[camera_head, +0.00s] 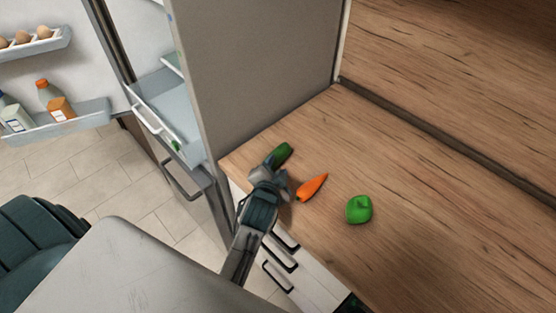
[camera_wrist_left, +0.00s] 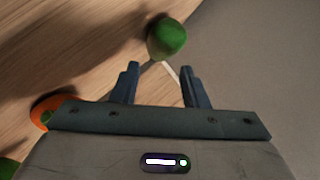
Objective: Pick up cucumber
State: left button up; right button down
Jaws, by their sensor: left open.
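The dark green cucumber (camera_head: 283,152) lies on the wooden counter near the fridge side, partly hidden behind my left gripper in the head view. My left gripper (camera_head: 272,168) is open and empty, just short of the cucumber. In the left wrist view the cucumber (camera_wrist_left: 167,37) shows end-on, just beyond the tips of the open fingers (camera_wrist_left: 158,80) and roughly in line with the gap between them. My right gripper is not in view.
An orange carrot (camera_head: 312,187) lies right of the gripper, and a green pepper (camera_head: 358,209) sits farther right on the counter (camera_head: 430,200). The fridge side (camera_head: 260,70) rises close behind the cucumber. The fridge is open, with bottles and eggs in its door. The right counter is clear.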

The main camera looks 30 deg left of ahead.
aim_at(280, 156)
pick_arm(q)
jog(key=shift+w+a+f+b, duration=0.15)
jog(key=shift+w+f+b, duration=0.15)
jog(key=shift+w+b, duration=0.15)
jog(key=b+x, duration=0.3)
jog(key=x, duration=0.1)
jog(key=shift+w+a, duration=0.1)
jog(key=shift+w, duration=0.05)
jog(key=shift+r, duration=0.1)
jog(key=c, duration=0.7)
